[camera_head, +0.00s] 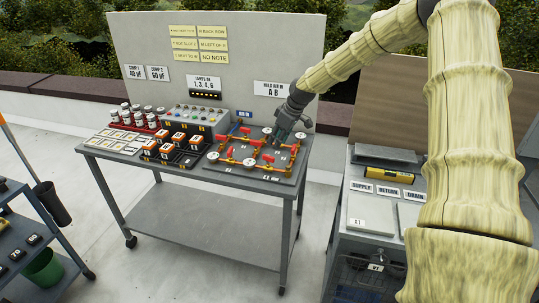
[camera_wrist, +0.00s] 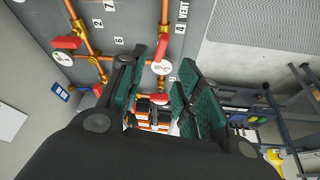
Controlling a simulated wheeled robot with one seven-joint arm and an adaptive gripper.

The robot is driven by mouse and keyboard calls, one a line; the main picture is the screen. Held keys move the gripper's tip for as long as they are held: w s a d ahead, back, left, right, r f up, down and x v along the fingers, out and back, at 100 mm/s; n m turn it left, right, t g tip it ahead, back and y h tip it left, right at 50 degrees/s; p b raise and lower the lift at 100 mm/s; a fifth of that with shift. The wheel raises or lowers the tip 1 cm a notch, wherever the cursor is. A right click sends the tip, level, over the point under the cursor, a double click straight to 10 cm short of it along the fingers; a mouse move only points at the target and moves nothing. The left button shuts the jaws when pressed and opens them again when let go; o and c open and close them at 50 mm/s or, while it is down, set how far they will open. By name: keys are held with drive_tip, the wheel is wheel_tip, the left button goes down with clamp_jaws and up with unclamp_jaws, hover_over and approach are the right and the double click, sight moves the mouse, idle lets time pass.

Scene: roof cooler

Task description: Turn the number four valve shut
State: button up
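The valve board (camera_head: 225,174) lies on the right part of the grey bench, with brass pipes, several red handles and round white gauges. My gripper (camera_head: 283,132) is over the board's back right part and hides some of it. In the wrist view my gripper (camera_wrist: 158,85) has its green-padded fingers apart, with nothing held between them. A red handle (camera_wrist: 162,46) shows just beyond the fingertips, above a white gauge (camera_wrist: 162,68). A label reading 4 and VENT (camera_wrist: 182,20) is right of that pipe. Another red handle (camera_wrist: 67,42) is farther left. I cannot tell whether any handle touches a finger.
Orange-and-white blocks (camera_head: 168,148) and a rack of white-capped jars (camera_head: 135,117) stand left of the board. A sign panel (camera_head: 220,50) rises behind the bench. A grey cabinet (camera_head: 372,215) stands at the right, and a blue cart (camera_head: 40,230) at the left.

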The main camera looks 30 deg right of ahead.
sight(268, 159)
drive_tip(key=shift+p+x, duration=1.3)
drive_tip(key=shift+x, duration=3.4)
drive_tip(key=shift+s, duration=0.1)
clamp_jaws()
